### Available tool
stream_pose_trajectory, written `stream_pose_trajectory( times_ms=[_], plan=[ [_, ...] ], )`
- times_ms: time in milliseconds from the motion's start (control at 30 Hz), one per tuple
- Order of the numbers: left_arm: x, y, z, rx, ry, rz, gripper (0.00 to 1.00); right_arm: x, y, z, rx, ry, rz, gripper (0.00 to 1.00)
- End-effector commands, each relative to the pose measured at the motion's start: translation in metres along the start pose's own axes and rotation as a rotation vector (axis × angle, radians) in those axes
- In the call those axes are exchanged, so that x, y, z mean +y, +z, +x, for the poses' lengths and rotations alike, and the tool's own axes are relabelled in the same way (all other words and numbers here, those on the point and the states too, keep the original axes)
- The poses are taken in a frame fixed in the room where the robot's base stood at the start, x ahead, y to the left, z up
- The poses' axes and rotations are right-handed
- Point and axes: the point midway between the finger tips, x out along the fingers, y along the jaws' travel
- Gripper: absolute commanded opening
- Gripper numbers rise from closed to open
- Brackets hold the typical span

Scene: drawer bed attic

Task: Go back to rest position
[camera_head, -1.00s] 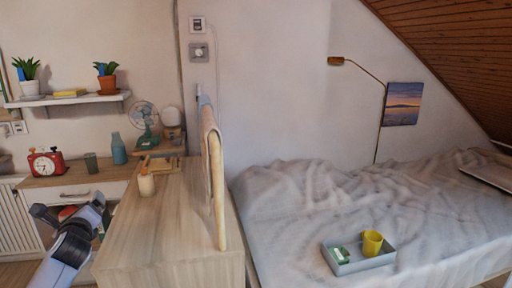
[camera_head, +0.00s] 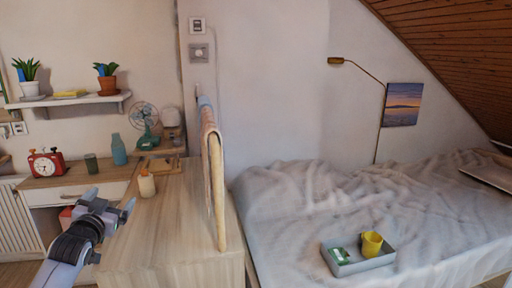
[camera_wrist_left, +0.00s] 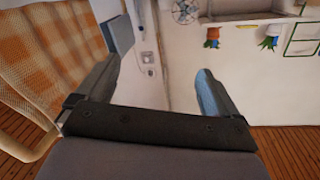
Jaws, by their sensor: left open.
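My left gripper (camera_head: 110,202) is at the lower left of the head view, in front of the drawer unit and beside the wooden dresser. Its two fingers are spread apart. In the left wrist view the open fingers (camera_wrist_left: 160,95) have nothing between them, and the wall shows behind. My right gripper is not in view.
A grey tray (camera_head: 360,264) with a yellow mug (camera_head: 372,244) lies on the bed (camera_head: 290,215). A red clock (camera_head: 46,163) stands on the left counter.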

Motion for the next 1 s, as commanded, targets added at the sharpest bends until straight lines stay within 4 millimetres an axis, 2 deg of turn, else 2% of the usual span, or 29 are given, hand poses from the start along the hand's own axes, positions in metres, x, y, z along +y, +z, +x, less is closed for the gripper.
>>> stream_pose_trajectory(
  times_ms=[33,100,267,367,467,600,800,900,1000],
  plan=[
    [0.016,0.020,-0.009,-0.026,0.025,-0.008,0.95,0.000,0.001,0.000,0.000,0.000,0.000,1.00],
    [0.035,0.043,-0.024,-0.054,0.054,-0.007,0.95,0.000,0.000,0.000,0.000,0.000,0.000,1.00],
    [0.075,0.092,-0.062,-0.119,0.120,-0.016,0.95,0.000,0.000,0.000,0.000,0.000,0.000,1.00],
    [0.102,0.123,-0.094,-0.167,0.164,-0.028,0.95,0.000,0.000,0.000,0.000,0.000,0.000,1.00],
    [0.128,0.154,-0.131,-0.220,0.209,-0.046,0.95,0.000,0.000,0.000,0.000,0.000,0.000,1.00],
    [0.161,0.191,-0.192,-0.298,0.269,-0.079,0.95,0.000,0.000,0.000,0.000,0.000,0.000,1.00],
    [0.197,0.228,-0.283,-0.415,0.340,-0.138,0.95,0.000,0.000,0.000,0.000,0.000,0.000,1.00],
    [0.209,0.238,-0.325,-0.467,0.364,-0.169,0.95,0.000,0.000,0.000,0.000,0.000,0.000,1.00],
    [0.216,0.244,-0.357,-0.510,0.380,-0.192,0.95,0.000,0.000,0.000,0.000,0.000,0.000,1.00]
  ],
)
